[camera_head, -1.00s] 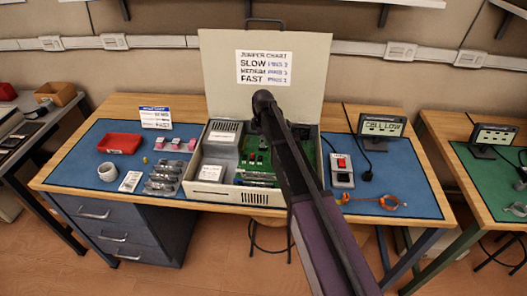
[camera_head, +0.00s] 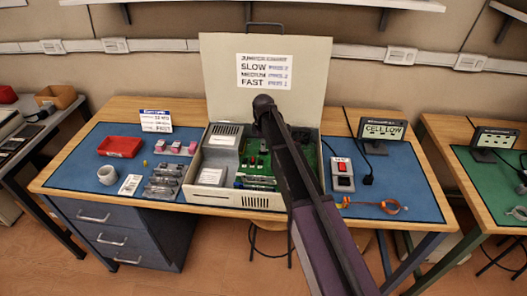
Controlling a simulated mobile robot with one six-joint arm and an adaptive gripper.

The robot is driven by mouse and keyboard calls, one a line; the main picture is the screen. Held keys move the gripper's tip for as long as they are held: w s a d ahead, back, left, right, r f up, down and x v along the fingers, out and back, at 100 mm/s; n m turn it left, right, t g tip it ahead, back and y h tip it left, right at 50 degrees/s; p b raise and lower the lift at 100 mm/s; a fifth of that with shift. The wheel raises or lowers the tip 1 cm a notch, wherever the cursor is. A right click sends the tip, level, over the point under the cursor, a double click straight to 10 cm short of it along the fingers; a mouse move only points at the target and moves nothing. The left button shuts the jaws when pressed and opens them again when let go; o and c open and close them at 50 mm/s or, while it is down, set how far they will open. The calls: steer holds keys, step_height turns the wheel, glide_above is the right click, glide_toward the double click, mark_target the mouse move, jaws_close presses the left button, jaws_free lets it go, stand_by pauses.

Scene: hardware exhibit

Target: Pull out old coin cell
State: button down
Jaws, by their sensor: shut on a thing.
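The open computer case (camera_head: 262,200) stands on the bench with its lid (camera_head: 300,55) raised behind it. Inside is a green circuit board (camera_head: 252,147) with small red and green parts. I cannot make out the old coin cell or its holder; my arm covers the right part of the board. My dark arm rises from the lower right and bends at a rounded joint over the case. My gripper and its fingers are hidden behind the arm, so I see neither their jaws nor anything in them.
On the right are a switch box (camera_head: 343,178), a display (camera_head: 383,129) reading CELL LOW and an orange wrist strap (camera_head: 385,206).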

steer(key=shift+r+p, duration=1.75)
steer(key=shift+r, duration=0.05)
stand_by(0.4)
steer(key=shift+r+p, duration=2.55)
